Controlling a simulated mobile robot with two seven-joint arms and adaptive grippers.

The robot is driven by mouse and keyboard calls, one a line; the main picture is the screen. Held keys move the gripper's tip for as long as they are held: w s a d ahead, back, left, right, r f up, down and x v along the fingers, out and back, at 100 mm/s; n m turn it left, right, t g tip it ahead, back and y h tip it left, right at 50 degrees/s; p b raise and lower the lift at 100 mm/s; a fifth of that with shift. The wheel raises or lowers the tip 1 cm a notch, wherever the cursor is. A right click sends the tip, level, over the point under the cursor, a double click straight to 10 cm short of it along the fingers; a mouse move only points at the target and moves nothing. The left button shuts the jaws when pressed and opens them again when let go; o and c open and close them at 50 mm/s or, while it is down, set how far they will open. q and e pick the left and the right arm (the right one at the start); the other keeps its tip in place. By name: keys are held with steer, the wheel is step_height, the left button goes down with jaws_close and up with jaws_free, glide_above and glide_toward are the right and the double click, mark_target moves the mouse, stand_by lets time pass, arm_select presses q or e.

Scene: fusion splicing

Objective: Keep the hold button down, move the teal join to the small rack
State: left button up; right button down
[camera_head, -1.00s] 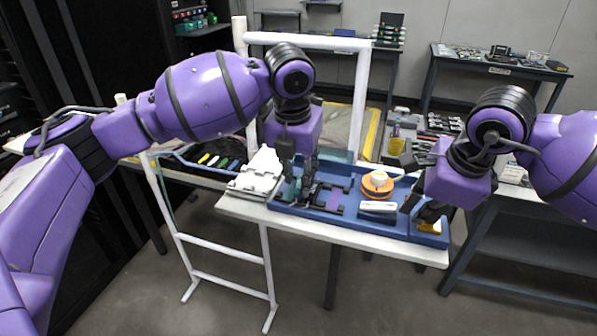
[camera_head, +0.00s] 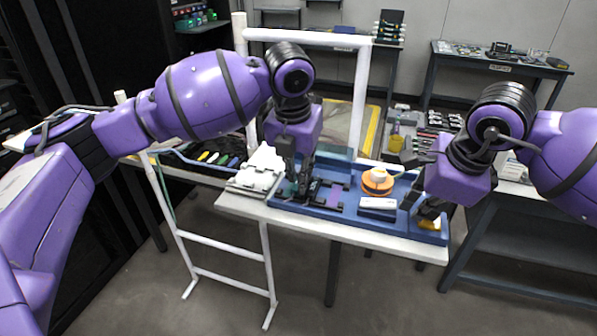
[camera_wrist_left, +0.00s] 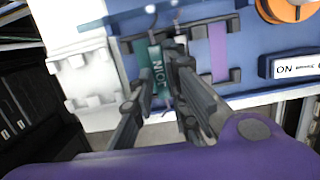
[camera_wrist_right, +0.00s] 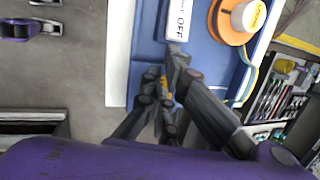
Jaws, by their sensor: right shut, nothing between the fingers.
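The teal join (camera_wrist_left: 158,68), marked JOIN, stands in a dark holder at the left part of the blue tray (camera_head: 330,212). My left gripper (camera_wrist_left: 157,75) has a finger on either side of it; whether they press on it I cannot tell. In the head view the left gripper (camera_head: 297,182) largely hides the join. My right gripper (camera_wrist_right: 163,95) is shut and empty, its tips down at a yellow button (camera_wrist_right: 165,82) at the tray's right end; they cover part of it, and contact is unclear. A white slotted rack (camera_wrist_left: 85,75), likely the small rack, stands left of the tray.
A purple strip (camera_wrist_left: 218,52) lies in a holder right of the join. A white switch box (camera_head: 378,204), marked ON and OFF, and an orange spool (camera_head: 377,184) sit between my grippers. A white tubular frame (camera_head: 360,95) rises behind the table.

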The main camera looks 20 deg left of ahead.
arm_select(q)
jaws_close()
steer(key=shift+r, duration=0.2)
step_height(320, 180, up, 12)
steer(key=shift+f, duration=0.2)
stand_by(0.8)
arm_select(e)
step_height(320, 180, up, 7)
stand_by(1.0)
arm_select(q)
steer(key=shift+f, duration=0.1)
